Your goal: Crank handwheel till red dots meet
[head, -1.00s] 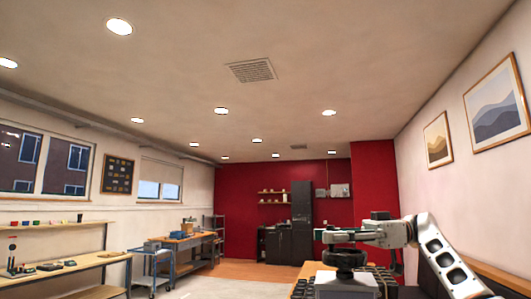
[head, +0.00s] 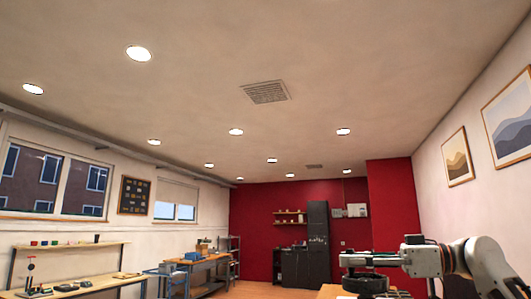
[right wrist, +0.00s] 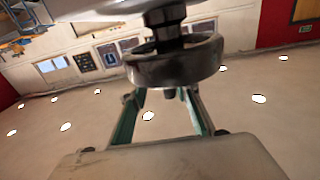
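The dark handwheel (head: 366,285) shows at the bottom right of the head view, cut by the lower edge. It fills the upper middle of the right wrist view as a dark ring (right wrist: 175,68) on a dark shaft. My right gripper (head: 350,260) reaches in from the right, just above the wheel. In the right wrist view its two green-lined fingers (right wrist: 160,98) are spread, with their tips close to the wheel's rim. A small dark peg (right wrist: 169,93) shows between them; I cannot tell if they touch it. The red dots are not visible. My left gripper is out of view.
Pictures (head: 457,157) hang on the right wall. A red wall (head: 270,215) and dark cabinet (head: 318,235) stand far back. A shelf bench (head: 70,246) and workbenches line the left. The floor between is mostly out of frame.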

